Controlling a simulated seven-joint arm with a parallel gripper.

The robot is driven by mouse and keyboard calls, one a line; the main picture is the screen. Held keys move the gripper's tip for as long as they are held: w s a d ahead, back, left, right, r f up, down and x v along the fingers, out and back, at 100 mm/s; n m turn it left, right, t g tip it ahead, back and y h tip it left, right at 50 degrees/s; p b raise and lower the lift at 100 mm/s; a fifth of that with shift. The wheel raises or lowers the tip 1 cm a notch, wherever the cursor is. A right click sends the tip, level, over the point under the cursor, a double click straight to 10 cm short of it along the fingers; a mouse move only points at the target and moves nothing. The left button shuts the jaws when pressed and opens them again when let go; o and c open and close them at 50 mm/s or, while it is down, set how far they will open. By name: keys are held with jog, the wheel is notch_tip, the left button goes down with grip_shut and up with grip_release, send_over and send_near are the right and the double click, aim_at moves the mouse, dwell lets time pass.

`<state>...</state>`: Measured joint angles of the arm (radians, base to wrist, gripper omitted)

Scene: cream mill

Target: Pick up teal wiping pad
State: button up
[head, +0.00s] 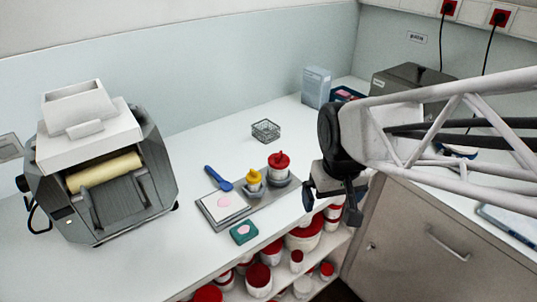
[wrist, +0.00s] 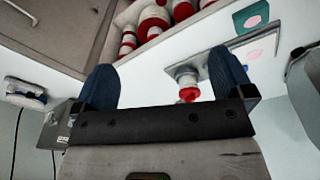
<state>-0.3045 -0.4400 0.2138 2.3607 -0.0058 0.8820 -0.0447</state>
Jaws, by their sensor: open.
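The teal wiping pad (head: 244,233) lies flat on the white worktop near its front edge, with a pink patch on its top.
A grey tray (head: 233,210) behind the pad holds a white plate with a pink spot and yellow-capped and red-capped bottles. A blue spoon (head: 218,178) and wire basket (head: 266,130) lie behind. A mill (head: 105,170) stands left. Red-lidded jars (head: 258,277) fill the shelf below.

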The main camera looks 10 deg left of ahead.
jog(key=w+a+f+n, duration=0.3)
jog(key=a+f, duration=0.1)
jog(key=a, duration=0.6)
jog(key=n+g, duration=0.1)
jog(key=n, duration=0.1)
send_over(243, 228)
notch_tip(243, 228, down, 6)
jog(key=shift+a+r, duration=0.1)
jog(key=shift+r, duration=0.15)
jog(key=shift+f, duration=1.3)
jog(key=shift+f, duration=2.6)
jog(key=shift+c, duration=0.3)
jog(key=c, duration=0.9)
